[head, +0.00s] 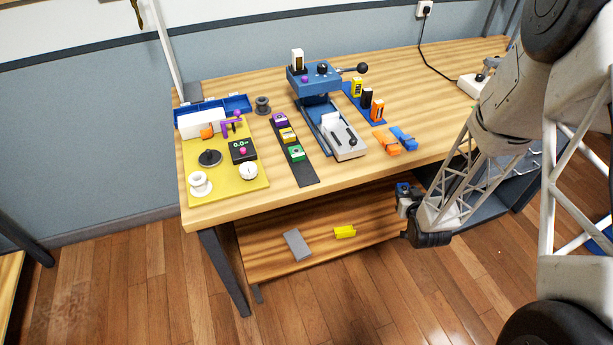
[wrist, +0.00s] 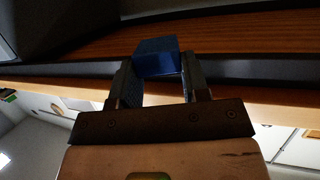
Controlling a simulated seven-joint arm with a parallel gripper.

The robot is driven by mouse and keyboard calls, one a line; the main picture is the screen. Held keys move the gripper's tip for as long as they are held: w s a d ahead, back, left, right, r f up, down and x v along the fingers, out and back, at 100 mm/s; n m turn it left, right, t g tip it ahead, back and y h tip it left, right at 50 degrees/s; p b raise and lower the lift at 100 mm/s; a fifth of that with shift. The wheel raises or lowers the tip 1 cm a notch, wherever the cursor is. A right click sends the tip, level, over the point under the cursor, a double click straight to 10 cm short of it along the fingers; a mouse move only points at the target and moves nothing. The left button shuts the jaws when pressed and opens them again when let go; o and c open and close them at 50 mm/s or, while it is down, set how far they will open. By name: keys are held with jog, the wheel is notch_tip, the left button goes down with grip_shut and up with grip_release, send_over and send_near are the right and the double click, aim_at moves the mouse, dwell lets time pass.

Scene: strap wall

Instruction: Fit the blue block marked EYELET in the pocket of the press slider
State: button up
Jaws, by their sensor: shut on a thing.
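My gripper (head: 403,199) is low at the right, below the table top's front edge and near the right end of the lower shelf. It is shut on a blue block (head: 403,188). In the wrist view the blue block (wrist: 157,57) sits between the two fingertips (wrist: 157,68); no marking on it can be read. The blue press (head: 315,77) stands on the table, well up and left of my gripper.
A dark strip (head: 308,174) holds purple, yellow and green blocks; a blue strip (head: 351,91) holds yellow, black and orange ones. Orange (head: 386,144) and blue clips (head: 404,138) lie right of the slider. The lower shelf (head: 320,248) bears a grey plate and a yellow piece.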

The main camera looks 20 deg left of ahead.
jog(key=s+a+r+n+g+y, duration=0.2)
jog(key=s+a+r, duration=0.3)
jog(key=s, duration=0.4)
jog(key=s+a+r+n+g+y, duration=0.2)
jog(key=s+a+r, duration=0.3)
jog(key=s, duration=0.4)
jog(key=s+a+r+n+g+y, duration=0.2)
jog(key=s+a+r, duration=0.4)
jog(key=s, duration=0.3)
jog(key=shift+s+r+n+g+y, duration=0.4)
jog(key=shift+r+n+g, duration=0.3)
jog(key=shift+n, duration=0.3)
send_over(310, 180)
jog(key=s+d, duration=0.1)
jog(key=shift+s+f, duration=0.15)
jog(key=shift+f, duration=0.55)
jog(key=shift+w+a+f, duration=0.1)
jog(key=shift+w+a, duration=0.3)
jog(key=shift+w, duration=0.1)
jog(key=shift+w+a+f, duration=0.15)
jog(key=shift+w+f, duration=0.05)
jog(key=shift+f, duration=1.3)
